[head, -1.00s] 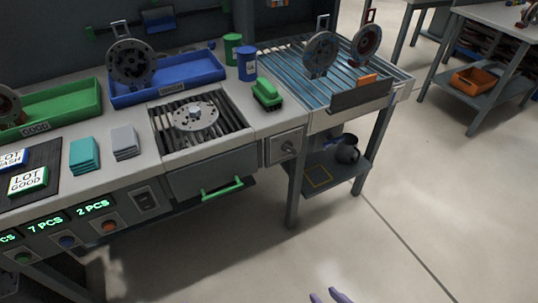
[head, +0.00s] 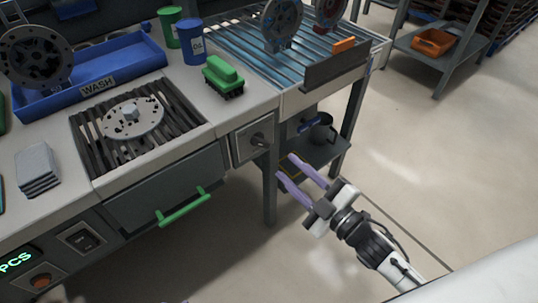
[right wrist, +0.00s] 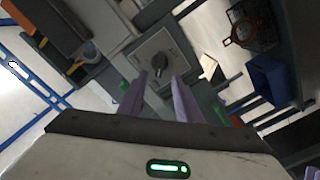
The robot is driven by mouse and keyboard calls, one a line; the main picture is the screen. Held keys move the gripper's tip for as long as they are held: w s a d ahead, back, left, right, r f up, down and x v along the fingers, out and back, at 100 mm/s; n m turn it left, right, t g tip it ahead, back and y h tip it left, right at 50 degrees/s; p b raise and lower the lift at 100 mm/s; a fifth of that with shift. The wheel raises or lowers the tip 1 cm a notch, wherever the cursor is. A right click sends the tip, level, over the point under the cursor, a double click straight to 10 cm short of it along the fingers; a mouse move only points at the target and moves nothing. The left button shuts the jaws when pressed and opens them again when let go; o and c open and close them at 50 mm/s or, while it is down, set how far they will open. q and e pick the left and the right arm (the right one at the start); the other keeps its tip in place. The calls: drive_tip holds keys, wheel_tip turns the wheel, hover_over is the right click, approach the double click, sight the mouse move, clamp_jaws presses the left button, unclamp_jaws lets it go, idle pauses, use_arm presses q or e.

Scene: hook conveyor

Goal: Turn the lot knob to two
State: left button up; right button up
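The lot knob (head: 258,139) is a small dark knob on a square grey plate (head: 241,147) on the bench front, right of the drawer with the green handle. It also shows in the right wrist view (right wrist: 159,61), ahead of the fingers. Its number marks are too small to read. My right gripper (head: 287,168) is open and empty, with two purple fingers. It is apart from the knob, in front of it and a little lower right. In the right wrist view the fingers (right wrist: 161,82) stand apart below the knob. My left gripper is not clearly visible; only a purple sliver shows at the bottom edge.
A green drawer handle (head: 184,207) sticks out left of the knob. A bench leg (head: 270,190) stands just below the knob plate. A dark jug (head: 322,129) stands on the lower shelf behind my fingers. The floor to the right is clear.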

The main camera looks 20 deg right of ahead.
sight(264, 145)
drive_tip(key=x, duration=0.9)
drive_tip(key=shift+b, duration=0.35)
clamp_jaws()
